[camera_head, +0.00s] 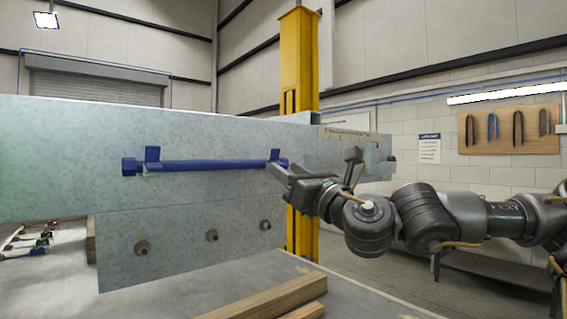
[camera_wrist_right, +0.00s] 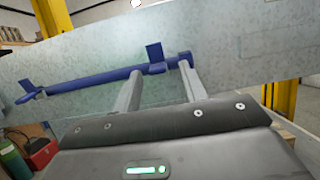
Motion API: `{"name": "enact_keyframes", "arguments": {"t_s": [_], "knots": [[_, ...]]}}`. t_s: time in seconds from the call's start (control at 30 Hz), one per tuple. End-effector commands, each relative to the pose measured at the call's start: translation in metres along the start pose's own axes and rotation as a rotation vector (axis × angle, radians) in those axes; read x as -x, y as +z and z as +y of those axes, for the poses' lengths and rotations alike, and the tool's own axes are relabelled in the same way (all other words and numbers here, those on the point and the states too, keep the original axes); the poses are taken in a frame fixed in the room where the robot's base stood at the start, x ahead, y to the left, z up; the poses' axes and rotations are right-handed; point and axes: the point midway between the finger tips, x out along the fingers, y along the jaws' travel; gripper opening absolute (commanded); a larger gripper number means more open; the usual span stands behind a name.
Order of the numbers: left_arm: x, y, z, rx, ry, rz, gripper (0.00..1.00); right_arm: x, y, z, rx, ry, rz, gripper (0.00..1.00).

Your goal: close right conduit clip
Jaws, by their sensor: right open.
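A blue conduit (camera_head: 215,166) runs level along the grey metal beam. Its right clip (camera_head: 275,156) has a flap standing up, and the clip also shows in the right wrist view (camera_wrist_right: 154,55) with the flap raised. The left clip (camera_head: 152,154) has its flap up too. My right gripper (camera_head: 312,163) is open, with one finger close to the conduit's right end. In the right wrist view its two fingers (camera_wrist_right: 160,72) reach toward the right clip and end cap; whether they touch cannot be told. My left gripper is not in view.
The grey beam (camera_head: 60,150) spans the left and middle. Wooden bars (camera_head: 265,300) lie on the table in front. A yellow post (camera_head: 298,60) stands behind the beam.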

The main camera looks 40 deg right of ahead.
Motion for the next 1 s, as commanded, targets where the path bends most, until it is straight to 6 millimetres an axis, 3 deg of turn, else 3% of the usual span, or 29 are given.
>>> {"name": "enact_keyframes", "arguments": {"t_s": [0.2, 0.57, 0.87, 1.0], "knots": [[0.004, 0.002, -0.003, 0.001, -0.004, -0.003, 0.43, -0.018, 0.001, 0.001, 0.0, 0.001, 0.0, 0.43], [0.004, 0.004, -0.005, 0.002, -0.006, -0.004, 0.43, -0.02, 0.001, 0.001, 0.0, 0.003, -0.001, 0.41], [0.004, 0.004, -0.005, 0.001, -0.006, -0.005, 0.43, -0.02, 0.001, 0.001, 0.0, 0.003, -0.001, 0.02], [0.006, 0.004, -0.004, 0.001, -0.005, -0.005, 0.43, -0.02, 0.002, 0.001, 0.0, 0.003, 0.001, 0.0]]}}
